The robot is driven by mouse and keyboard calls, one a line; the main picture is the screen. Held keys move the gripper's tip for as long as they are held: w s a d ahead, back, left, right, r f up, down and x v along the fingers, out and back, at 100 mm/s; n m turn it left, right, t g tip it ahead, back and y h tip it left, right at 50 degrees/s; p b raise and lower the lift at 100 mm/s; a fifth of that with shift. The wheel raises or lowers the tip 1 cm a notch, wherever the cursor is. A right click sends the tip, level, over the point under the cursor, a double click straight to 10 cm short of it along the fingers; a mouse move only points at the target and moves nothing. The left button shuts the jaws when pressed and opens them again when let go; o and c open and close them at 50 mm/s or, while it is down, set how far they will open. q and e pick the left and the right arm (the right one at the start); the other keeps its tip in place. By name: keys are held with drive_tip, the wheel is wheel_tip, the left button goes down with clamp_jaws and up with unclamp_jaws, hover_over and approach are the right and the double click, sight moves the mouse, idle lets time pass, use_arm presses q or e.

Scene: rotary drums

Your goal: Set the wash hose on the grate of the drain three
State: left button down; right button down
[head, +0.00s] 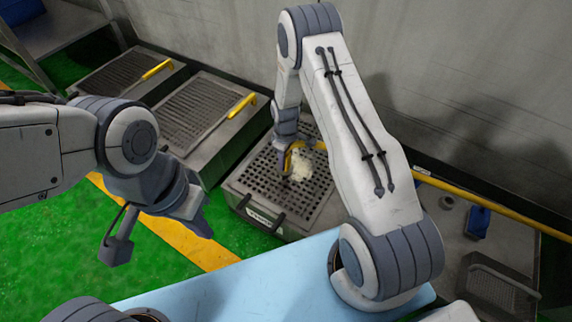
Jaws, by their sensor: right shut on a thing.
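The wash hose (480,198) is a yellow line running along the wall from the right edge. It passes behind my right arm, and a yellow part shows at my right gripper (287,166). That gripper is shut on it, low over the nearest grated drain box (262,172). Whether the yellow part touches the grate cannot be told. A pale clump (301,166) lies on the grate beside the gripper. A label on the box's front is too small to read. My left gripper (201,226) hangs over the green floor left of the box, its jaw opening unclear.
Two more grated boxes, a middle one (160,108) and a far one (78,82), stand in a row, each with a yellow bar. A pale blue surface (225,290) is in front. A blue item (478,222) sits at right. The wall closes the back.

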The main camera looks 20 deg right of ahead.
use_arm(q)
drive_tip(key=shift+f, duration=0.35)
use_arm(e)
drive_tip(key=shift+f, duration=0.6)
drive_tip(key=shift+f, duration=0.15)
drive_tip(key=shift+c, duration=2.4)
unclamp_jaws()
